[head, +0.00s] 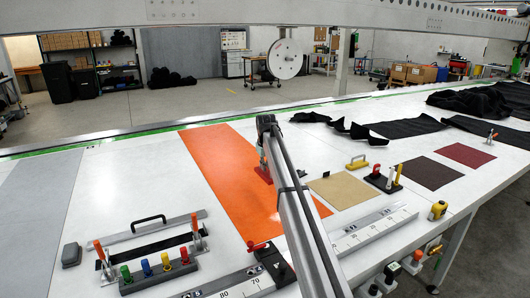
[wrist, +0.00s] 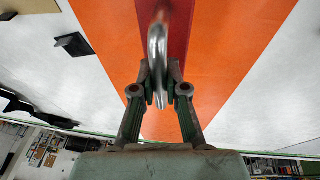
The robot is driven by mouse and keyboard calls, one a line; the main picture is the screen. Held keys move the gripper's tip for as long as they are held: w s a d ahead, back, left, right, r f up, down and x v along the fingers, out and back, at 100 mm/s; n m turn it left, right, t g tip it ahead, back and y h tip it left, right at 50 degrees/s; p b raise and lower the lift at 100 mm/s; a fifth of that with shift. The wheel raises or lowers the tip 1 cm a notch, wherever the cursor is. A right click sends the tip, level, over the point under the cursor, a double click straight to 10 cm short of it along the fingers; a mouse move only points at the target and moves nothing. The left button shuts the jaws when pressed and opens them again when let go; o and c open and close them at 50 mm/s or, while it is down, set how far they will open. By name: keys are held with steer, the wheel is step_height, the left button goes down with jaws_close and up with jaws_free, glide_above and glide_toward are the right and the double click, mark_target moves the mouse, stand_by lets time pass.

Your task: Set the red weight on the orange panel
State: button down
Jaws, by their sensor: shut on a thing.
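The orange panel (head: 217,165) lies flat on the white table, left of the middle in the head view. It also fills the middle of the wrist view (wrist: 230,75). The red weight (head: 262,174) shows beside my arm, over the panel; its red body is at the top of the wrist view (wrist: 183,30). My gripper (wrist: 160,80) is shut on the weight's curved metal handle (wrist: 157,45). In the head view my arm hides most of the gripper and part of the weight. I cannot tell whether the weight touches the panel.
A clamp frame (head: 150,240) and a rack of coloured handles (head: 158,275) stand at the front left. A grey panel (head: 38,205) lies at far left. A tan panel (head: 343,189), black holder (head: 383,183) and black cloth (head: 400,127) lie to the right.

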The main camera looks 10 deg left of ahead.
mark_target(266, 175)
steer(key=shift+f+p, duration=1.3)
steer(key=shift+f, duration=4)
steer(key=shift+f, duration=0.1)
steer(key=c, duration=1.2)
jaws_free()
steer(key=b+v, duration=0.3)
steer(key=v, duration=0.9)
